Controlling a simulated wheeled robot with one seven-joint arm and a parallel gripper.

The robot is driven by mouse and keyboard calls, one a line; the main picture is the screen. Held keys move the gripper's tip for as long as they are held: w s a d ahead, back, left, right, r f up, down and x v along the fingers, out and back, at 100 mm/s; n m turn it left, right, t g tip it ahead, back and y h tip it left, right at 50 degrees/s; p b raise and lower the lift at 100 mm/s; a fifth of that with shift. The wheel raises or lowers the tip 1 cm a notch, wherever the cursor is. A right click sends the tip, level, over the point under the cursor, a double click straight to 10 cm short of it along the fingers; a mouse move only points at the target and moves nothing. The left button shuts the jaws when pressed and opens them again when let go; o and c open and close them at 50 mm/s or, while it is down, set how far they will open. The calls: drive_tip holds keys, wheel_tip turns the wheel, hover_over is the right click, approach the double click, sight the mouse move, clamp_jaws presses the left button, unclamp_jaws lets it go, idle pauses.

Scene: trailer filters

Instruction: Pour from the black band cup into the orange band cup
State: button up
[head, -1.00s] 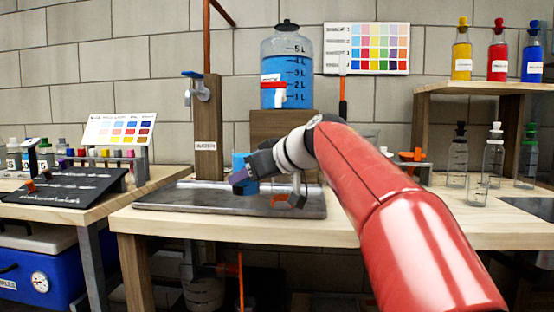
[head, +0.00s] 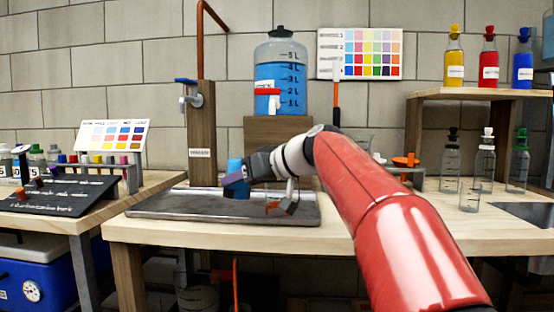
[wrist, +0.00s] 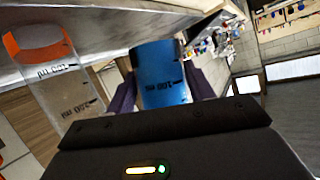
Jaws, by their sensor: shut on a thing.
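In the head view the held cup (head: 235,168) looks nearly upright over the back of the dark tray. The orange band cup (wrist: 60,72) stands beside it in the wrist view, clear with no coloured liquid visible. That view is upside down, so its orange band is at its base. In the head view the orange band (head: 274,208) shows on the tray, partly behind my wrist.
The dark tray (head: 160,208) lies on the wooden bench (head: 140,232). A post with a tap (head: 200,130) stands left of my gripper. A blue water jug (head: 281,75) stands behind on a wooden block. Several bottles (head: 468,160) stand at the right.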

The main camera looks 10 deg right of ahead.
drive_tip(key=shift+w+d+r+m+y+p, duration=0.2)
drive_tip(key=shift+d+r+m+y+p, duration=0.2)
drive_tip(key=shift+m+p, duration=0.2)
idle(1.1)
drive_tip(key=shift+r, duration=0.3)
drive_tip(key=shift+w+d+r+m+y+p, duration=0.1)
drive_tip(key=shift+d+r+m+y+p, duration=0.15)
drive_tip(key=shift+r+p, duration=0.7)
drive_tip(key=shift+w+d+r+m+y+p, duration=0.2)
drive_tip(key=shift+r+p, duration=0.45)
drive_tip(key=shift+p, duration=0.45)
drive_tip(key=shift+w+d+r+m+y+p, duration=0.1)
drive_tip(key=shift+d+r+m+y+p, duration=0.2)
drive_tip(key=shift+r+p, duration=0.35)
drive_tip(key=shift+w+d+r+m+y+p, duration=0.15)
drive_tip(key=shift+r+m+p, duration=0.25)
drive_tip(key=shift+p, duration=0.45)
drive_tip(key=shift+r+m+y+p, duration=0.45)
drive_tip(key=shift+m+y+p, duration=0.05)
drive_tip(key=shift+m+p, duration=0.2)
idle(1.3)
idle(0.4)
